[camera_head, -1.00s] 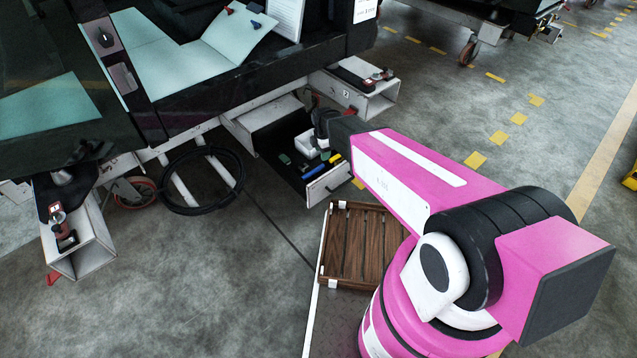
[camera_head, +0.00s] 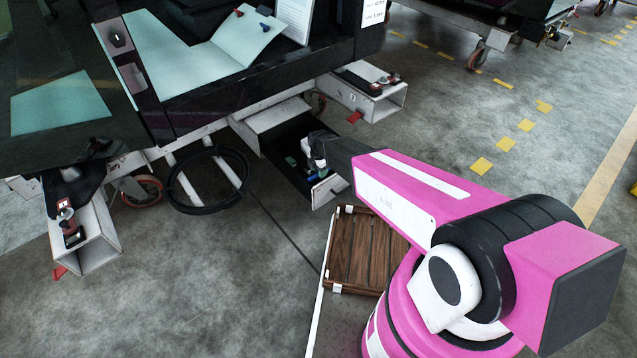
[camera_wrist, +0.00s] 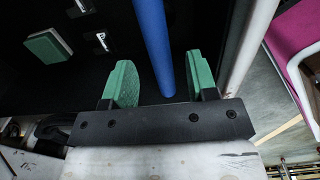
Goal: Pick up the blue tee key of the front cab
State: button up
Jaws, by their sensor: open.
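In the wrist view a long blue bar (camera_wrist: 153,40) runs between the two green fingertips of my gripper (camera_wrist: 158,78). My gripper is open, with a gap on each side of the bar; no cross-piece of a tee shows. In the head view my gripper (camera_head: 317,152) is low over the open drawer (camera_head: 330,190) under the front cab. A small blue piece (camera_head: 311,173) shows beside it in the drawer; my gripper hides much there. A small blue-handled item (camera_head: 265,24) and a red-handled one (camera_head: 239,13) lie on the cab's pale sheet.
In the wrist view a green block (camera_wrist: 48,46) and a small pale fitting (camera_wrist: 101,40) lie left of the bar. The drawer's pale wall (camera_wrist: 248,45) is close on the right. A wooden slatted tray (camera_head: 365,250) is near my arm. A black hose coil (camera_head: 207,180) hangs left.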

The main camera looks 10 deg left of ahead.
aim_at(318, 182)
notch_tip(318, 182, down, 4)
jog(key=shift+r, duration=0.1)
jog(key=shift+c, duration=0.3)
grip_shut()
